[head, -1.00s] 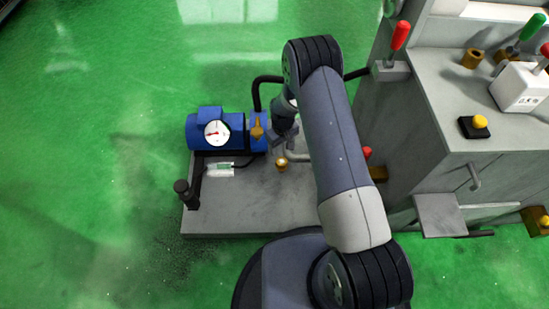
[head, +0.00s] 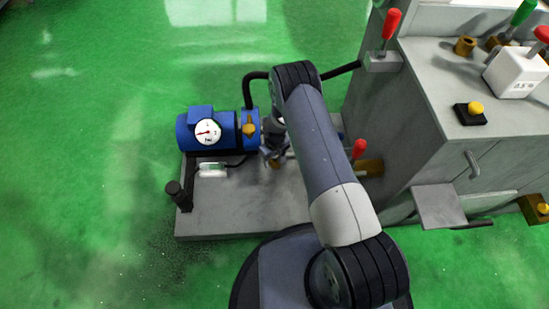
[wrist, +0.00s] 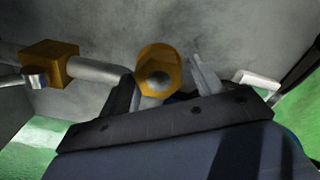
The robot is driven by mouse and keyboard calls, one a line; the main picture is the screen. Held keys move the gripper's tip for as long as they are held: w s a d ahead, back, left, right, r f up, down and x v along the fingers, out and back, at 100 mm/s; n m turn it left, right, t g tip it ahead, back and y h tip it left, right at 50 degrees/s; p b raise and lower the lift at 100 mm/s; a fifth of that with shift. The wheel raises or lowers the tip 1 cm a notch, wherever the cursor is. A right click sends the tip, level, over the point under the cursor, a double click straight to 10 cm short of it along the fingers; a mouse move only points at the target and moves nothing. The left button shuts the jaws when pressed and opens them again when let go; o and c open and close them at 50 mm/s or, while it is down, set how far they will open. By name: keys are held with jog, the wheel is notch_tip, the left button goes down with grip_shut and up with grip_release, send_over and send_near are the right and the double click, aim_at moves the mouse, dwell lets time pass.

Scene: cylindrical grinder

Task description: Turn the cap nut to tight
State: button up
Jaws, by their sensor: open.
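The cap nut looks to be the brass hexagonal piece (wrist: 160,70) with a grey round centre in the wrist view. It stands between the two fingers of my gripper (wrist: 165,88), closer to the left finger, with a gap on the right. My gripper is open and not clamped on it. In the head view my gripper (head: 269,154) is low over the grey base plate, beside the blue pump. There, a small bit of brass (head: 274,165) shows at the fingers; the rest is hidden by my gripper.
A brass block (wrist: 48,62) on a grey pipe (wrist: 97,70) lies left of the nut. The blue pump (head: 212,130) with a dial gauge (head: 208,131) and a brass valve (head: 249,129) are close by. A red-handled lever (head: 358,149) and the grey machine cabinet (head: 400,140) stand right.

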jog(key=shift+c, duration=0.5)
jog(key=c, duration=0.9)
jog(key=shift+f+m+b, duration=0.1)
jog(key=shift+m+b, duration=0.2)
jog(key=shift+b, duration=0.1)
jog(key=shift+f+m+b, duration=0.1)
jog(key=shift+m+b, duration=0.8)
jog(key=m+b, duration=0.2)
jog(key=m, duration=0.1)
jog(key=shift+d+m, duration=0.1)
jog(key=shift+m, duration=0.2)
jog(key=m+b, duration=0.1)
jog(key=m, duration=0.2)
jog(key=m+b, duration=0.1)
jog(key=m, duration=0.2)
jog(key=shift+d+r+b, duration=0.1)
jog(key=shift+r+b, duration=0.1)
jog(key=shift+b, duration=0.2)
jog(key=o, duration=1)
